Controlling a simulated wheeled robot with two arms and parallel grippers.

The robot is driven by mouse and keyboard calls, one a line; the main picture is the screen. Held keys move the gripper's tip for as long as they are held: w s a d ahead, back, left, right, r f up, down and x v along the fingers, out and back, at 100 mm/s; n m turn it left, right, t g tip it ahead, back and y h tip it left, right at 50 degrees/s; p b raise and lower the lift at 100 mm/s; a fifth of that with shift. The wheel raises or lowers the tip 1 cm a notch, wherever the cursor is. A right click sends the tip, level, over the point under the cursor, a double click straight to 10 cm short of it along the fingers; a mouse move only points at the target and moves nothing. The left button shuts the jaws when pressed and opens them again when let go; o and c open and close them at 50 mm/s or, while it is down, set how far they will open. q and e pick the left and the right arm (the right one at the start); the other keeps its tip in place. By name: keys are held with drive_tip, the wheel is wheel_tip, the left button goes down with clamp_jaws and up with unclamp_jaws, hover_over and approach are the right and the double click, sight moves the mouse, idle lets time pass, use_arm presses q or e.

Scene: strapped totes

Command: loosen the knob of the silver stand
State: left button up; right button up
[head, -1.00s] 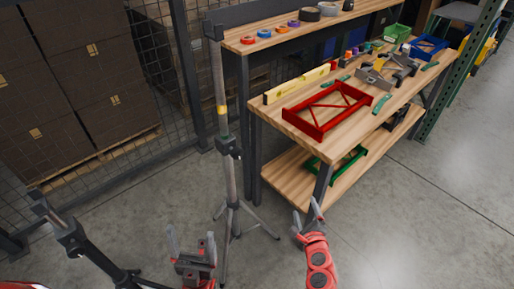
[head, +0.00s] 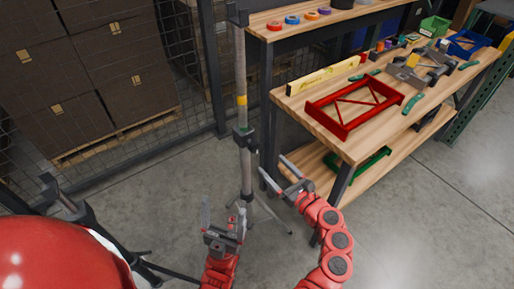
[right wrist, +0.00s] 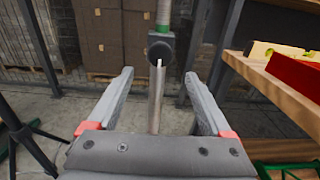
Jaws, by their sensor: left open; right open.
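The silver stand (head: 245,175) is a tall upright pole on splayed legs, with a yellow band on its upper part. Its dark collar with the knob (head: 243,138) sits midway up the pole; in the right wrist view the round black knob (right wrist: 160,48) faces me, with the silver pole below it. My right gripper (head: 273,165) is open, right of the pole and a little below the collar. In its wrist view the pole shows between the spread fingers (right wrist: 158,78), beyond them. My left gripper (head: 223,206) is open and empty, low and left of the pole.
A wooden workbench (head: 335,140) with a red frame (head: 345,122) and a yellow level (head: 325,74) stands close on the right. A black stand (head: 70,200) is at the left. Stacked boxes (head: 100,90) stand behind wire mesh. Grey floor shows around the stand.

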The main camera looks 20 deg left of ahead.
sight(257, 150)
drive_tip(key=x, duration=0.9)
drive_tip(key=shift+w+a, duration=0.2)
clamp_jaws()
